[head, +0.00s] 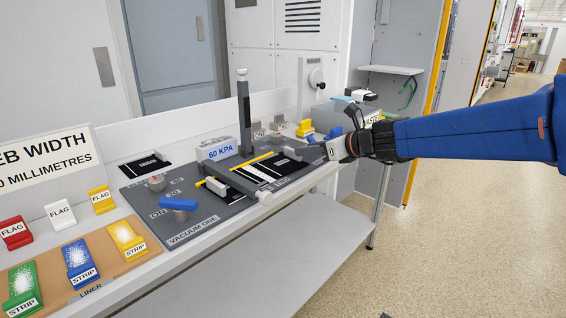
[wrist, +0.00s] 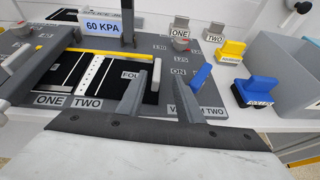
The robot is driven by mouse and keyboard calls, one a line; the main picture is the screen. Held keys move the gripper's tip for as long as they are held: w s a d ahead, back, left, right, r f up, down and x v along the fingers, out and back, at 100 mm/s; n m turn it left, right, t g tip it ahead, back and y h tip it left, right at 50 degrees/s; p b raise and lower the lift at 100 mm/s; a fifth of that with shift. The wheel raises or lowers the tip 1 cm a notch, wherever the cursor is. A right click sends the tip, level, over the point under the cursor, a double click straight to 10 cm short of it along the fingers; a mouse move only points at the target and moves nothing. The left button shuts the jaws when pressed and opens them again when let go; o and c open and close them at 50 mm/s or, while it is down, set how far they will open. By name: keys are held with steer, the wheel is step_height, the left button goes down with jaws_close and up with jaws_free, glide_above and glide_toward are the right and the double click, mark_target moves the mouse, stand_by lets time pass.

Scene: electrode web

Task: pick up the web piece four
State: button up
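Web piece four (wrist: 122,90) is a black piece in the wrist view, lying on the dark grey plate (wrist: 215,92). Its white label reads "FOU", with the end hidden by my gripper's left finger. My gripper (wrist: 164,88) is open, its two grey fingers apart with nothing between them. The left finger overlaps the piece's right part in the picture; I cannot tell whether it touches. The right finger stands near the blue lever (wrist: 201,77). In the head view my gripper (head: 328,150) is at the plate's far right end, and the piece is hard to make out.
A grey bar (head: 240,184) and a yellow strip (head: 251,160) cross the plate. A tall dark post (head: 244,115) and the "60 KPA" sign (head: 220,150) stand behind. Yellow (wrist: 233,52) and blue (wrist: 256,92) blocks are to the right. The lower shelf (head: 290,250) is clear.

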mark_target(279, 160)
steer(key=shift+a+x, duration=0.25)
steer(key=shift+x, duration=3.15)
steer(key=shift+s+r, duration=0.15)
steer(key=shift+c, duration=0.6)
jaws_close()
